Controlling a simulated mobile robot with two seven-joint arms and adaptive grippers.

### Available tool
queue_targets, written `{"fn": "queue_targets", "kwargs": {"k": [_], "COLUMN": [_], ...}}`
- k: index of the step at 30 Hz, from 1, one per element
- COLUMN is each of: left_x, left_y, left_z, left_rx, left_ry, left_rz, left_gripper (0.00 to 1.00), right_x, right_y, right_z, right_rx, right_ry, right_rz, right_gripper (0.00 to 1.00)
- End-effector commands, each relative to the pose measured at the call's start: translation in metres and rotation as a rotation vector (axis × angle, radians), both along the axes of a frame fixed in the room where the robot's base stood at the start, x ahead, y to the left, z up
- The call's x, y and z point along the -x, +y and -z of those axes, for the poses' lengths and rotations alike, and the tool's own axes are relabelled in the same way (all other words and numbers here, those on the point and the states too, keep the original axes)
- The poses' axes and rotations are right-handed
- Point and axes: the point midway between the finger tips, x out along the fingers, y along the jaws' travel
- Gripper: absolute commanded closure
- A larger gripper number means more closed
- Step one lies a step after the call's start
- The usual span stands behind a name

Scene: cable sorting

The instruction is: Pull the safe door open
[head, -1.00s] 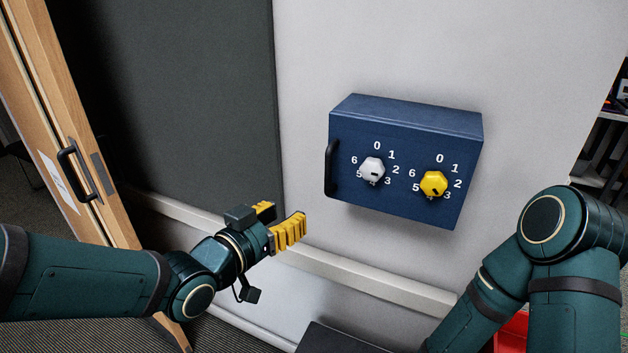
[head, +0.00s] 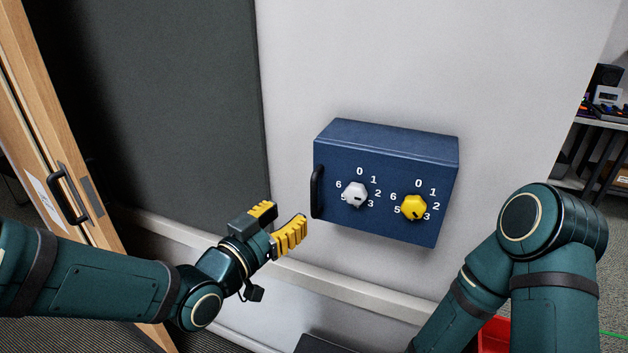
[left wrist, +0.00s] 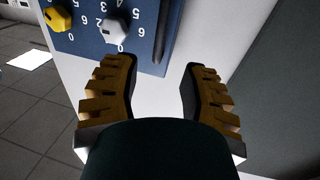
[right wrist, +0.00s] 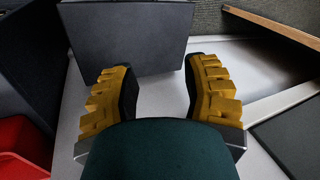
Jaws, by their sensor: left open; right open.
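The dark blue safe (head: 380,180) is mounted on the light wall, its door closed. Its black vertical handle (head: 317,191) is at the left edge of the front. A white knob (head: 355,194) and a yellow knob (head: 413,207) sit among printed numbers. My left gripper (head: 283,216) is open and empty, below and left of the handle and apart from it. In the left wrist view, the handle (left wrist: 163,32) shows beyond and between the open fingers (left wrist: 158,66). My right gripper (right wrist: 157,66) is open and empty; the head view does not show its fingers.
A wooden door (head: 65,150) with a black handle stands at the left. A pale ledge (head: 340,290) runs along the wall below the safe. A red container (head: 494,337) is at the lower right, partly behind my right arm. A dark flat-faced object (right wrist: 125,35) lies beyond my right fingers.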

Motion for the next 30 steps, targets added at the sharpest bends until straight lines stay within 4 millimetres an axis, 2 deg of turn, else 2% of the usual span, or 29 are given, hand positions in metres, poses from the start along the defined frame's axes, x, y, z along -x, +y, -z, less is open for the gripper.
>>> {"fn": "queue_targets", "kwargs": {"k": [1, 16, 24, 30], "left_x": [-0.001, -0.008, -0.052, -0.071], "left_y": [-0.001, -0.008, -0.037, -0.050], "left_z": [-0.004, -0.002, 0.001, 0.001], "left_rx": [0.002, -0.004, -0.003, -0.004], "left_ry": [0.005, 0.007, 0.002, 0.002], "left_rz": [0.001, -0.012, -0.011, -0.011], "left_gripper": [0.57, 0.57, 0.57, 0.57], "right_x": [-0.001, -0.012, -0.012, -0.011], "right_y": [0.000, -0.003, -0.004, -0.004], "right_z": [-0.011, -0.069, -0.071, -0.075], "right_rx": [0.000, 0.003, 0.002, 0.001], "right_ry": [-0.003, -0.029, -0.028, -0.028], "right_rz": [0.002, 0.023, 0.022, 0.022], "right_gripper": [0.53, 0.53, 0.53, 0.53]}}
